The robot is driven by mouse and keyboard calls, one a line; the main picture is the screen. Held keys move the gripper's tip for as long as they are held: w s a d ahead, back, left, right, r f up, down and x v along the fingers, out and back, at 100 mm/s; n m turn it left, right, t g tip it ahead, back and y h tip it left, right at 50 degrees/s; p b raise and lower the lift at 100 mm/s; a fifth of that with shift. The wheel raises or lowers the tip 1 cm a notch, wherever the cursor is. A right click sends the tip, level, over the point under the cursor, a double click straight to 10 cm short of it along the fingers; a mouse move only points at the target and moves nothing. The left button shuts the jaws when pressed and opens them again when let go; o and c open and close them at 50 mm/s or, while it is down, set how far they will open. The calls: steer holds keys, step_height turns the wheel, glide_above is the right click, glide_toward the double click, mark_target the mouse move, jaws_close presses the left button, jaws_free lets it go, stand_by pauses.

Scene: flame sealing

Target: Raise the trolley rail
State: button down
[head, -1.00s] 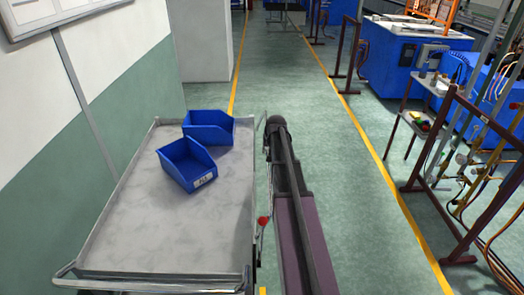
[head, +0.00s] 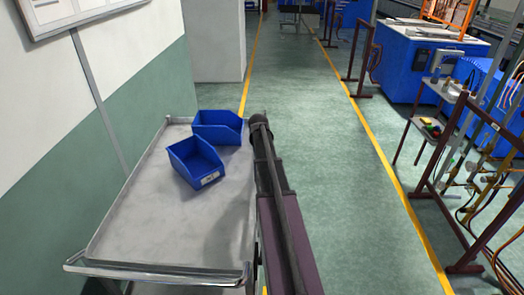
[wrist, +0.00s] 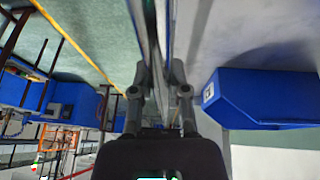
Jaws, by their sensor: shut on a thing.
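The trolley (head: 110,235) stands at the left in the head view, its grey top open to view and its tubular handle at the near end. Its right edge is partly covered by my arm. In the wrist view my gripper (wrist: 158,82) is shut on the thin metal trolley rail (wrist: 146,22), which runs up through the picture beside the grey trolley top. My arm hides the rail and the gripper in the head view, so the rail's exact angle cannot be told.
Two blue bins, one nearer (head: 193,162) and one farther (head: 217,127), stand on the trolley top; a blue bin also shows right of my gripper in the wrist view (wrist: 255,98). The wall (head: 120,75) is close at left. The green aisle (head: 325,150) is clear.

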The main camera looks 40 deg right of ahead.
steer(key=shift+w, duration=0.2)
stand_by(0.3)
steer(key=c, duration=0.6)
jaws_free()
steer(key=shift+a+r, duration=0.15)
steer(key=shift+s, duration=0.1)
